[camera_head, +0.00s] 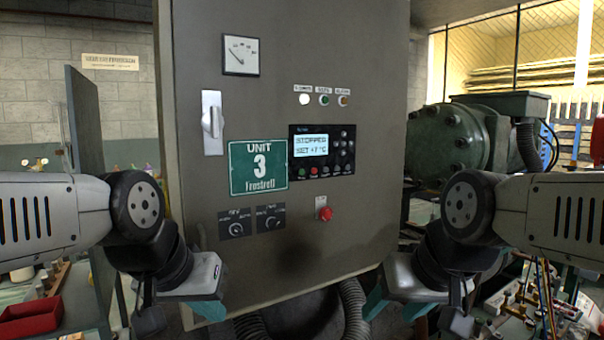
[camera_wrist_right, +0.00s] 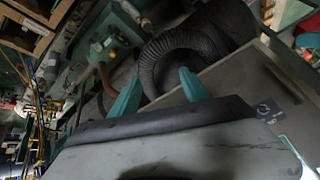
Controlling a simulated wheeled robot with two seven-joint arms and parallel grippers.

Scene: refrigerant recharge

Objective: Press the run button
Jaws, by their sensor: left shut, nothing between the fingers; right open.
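The controller panel (camera_head: 322,152) is on the grey cabinet door, right of the green "UNIT 3" sign. Its lit display (camera_head: 311,145) reads "STOPPED" and "SET +7 °C". A row of small buttons (camera_head: 313,172) lies below the display, with green and red ones at its left; their labels are too small to read, so I cannot tell which is run. My left gripper (camera_head: 209,309) is shut and empty, low in front of the cabinet's lower left. My right gripper (camera_head: 396,306) is open and empty at lower right; its teal fingers show apart in the wrist view (camera_wrist_right: 160,92).
The door also carries a gauge (camera_head: 241,55), a switch handle (camera_head: 212,122), three indicator lamps (camera_head: 324,100), two knobs (camera_head: 252,221) and a red knob (camera_head: 325,213). Corrugated hoses (camera_head: 354,306) run below the cabinet. Cluttered benches stand both sides. Space before the panel is clear.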

